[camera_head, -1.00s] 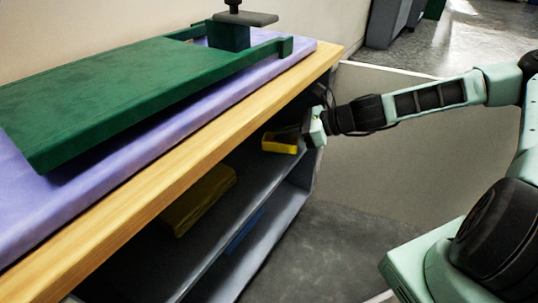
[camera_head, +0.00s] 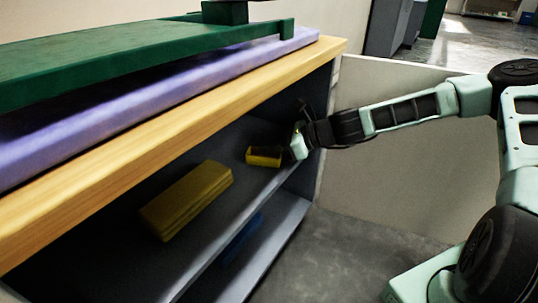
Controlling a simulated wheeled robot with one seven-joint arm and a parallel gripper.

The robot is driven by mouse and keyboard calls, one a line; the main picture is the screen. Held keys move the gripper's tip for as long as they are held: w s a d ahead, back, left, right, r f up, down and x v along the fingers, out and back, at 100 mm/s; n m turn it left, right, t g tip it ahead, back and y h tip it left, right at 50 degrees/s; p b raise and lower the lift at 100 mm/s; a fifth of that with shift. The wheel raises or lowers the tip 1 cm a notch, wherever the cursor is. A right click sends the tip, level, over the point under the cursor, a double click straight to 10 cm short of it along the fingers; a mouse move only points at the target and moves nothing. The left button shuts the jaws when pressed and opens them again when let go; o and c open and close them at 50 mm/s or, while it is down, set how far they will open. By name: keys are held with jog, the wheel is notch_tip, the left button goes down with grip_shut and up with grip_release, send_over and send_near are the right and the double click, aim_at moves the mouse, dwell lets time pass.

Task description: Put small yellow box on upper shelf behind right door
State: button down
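The small yellow box (camera_head: 264,159) is inside the cabinet at its right end, at the upper shelf (camera_head: 216,231). It looks upright, with a dark open top. My gripper (camera_head: 290,150) reaches into the cabinet from the right and is at the box's right side. The fingers are dark and small against the shadow, so I cannot tell whether they still hold the box. The right door (camera_head: 390,165) stands open, a pale panel behind my arm.
A larger yellow stack (camera_head: 187,200) lies on the upper shelf to the left. A blue thing (camera_head: 243,238) is on the lower shelf. The wooden worktop (camera_head: 150,147) overhangs the shelves. A green board (camera_head: 130,60) lies on a purple mat (camera_head: 165,98) above.

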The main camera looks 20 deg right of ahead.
jog(key=c, duration=1.7)
grip_release()
